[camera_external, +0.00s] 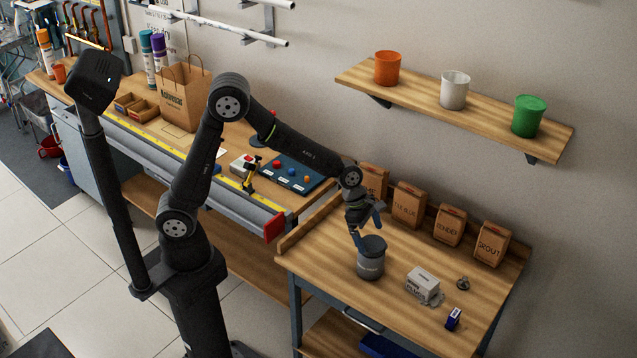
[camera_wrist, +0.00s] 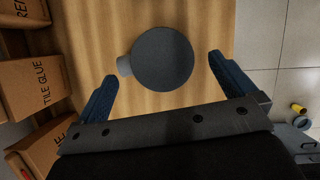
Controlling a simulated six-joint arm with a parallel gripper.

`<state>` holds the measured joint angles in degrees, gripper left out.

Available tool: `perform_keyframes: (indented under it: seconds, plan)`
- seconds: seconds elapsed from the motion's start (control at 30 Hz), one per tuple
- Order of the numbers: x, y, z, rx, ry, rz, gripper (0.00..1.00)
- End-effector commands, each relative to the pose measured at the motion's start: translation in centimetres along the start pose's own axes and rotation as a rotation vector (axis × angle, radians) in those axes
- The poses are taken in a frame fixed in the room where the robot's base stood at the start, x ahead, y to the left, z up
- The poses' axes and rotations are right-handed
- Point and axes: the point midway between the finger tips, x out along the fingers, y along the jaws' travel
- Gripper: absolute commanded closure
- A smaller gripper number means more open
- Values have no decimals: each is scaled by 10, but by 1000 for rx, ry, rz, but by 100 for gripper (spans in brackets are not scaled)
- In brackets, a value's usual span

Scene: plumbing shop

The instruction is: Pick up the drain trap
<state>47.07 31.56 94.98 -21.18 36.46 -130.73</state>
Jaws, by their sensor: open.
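The drain trap appears to be the dark grey cylinder (camera_external: 371,260) standing upright on the right-hand wooden workbench. In the wrist view I see its round grey top (camera_wrist: 163,58), with a short lighter stub on its left side. My gripper (camera_external: 367,224) is above the cylinder, pointing down. In the wrist view my gripper (camera_wrist: 162,68) is open, with one blue finger to each side of the round top. There is a gap on both sides, and nothing is held. I cannot tell exactly how high the fingertips are above it.
Several brown bags, including a tile glue bag (camera_wrist: 35,85) and a grout bag (camera_external: 490,243), stand along the bench's back. A white box (camera_external: 422,285), a small metal part (camera_external: 463,284) and a blue box (camera_external: 453,318) lie to the right. A shelf (camera_external: 440,103) holds three pots above.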

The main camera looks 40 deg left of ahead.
Motion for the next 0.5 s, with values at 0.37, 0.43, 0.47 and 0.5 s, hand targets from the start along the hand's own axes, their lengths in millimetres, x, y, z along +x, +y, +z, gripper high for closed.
perform_keyframes:
  seconds: [0.37, 0.43, 0.47, 0.5]
  plan:
    - [35, -3, 0, 0, 2, -1, 0]
    - [45, -3, 1, 1, 1, 0, 0]
    - [48, -3, 1, 1, 0, 0, 0]
    - [52, -3, 1, 1, 1, 0, 0]
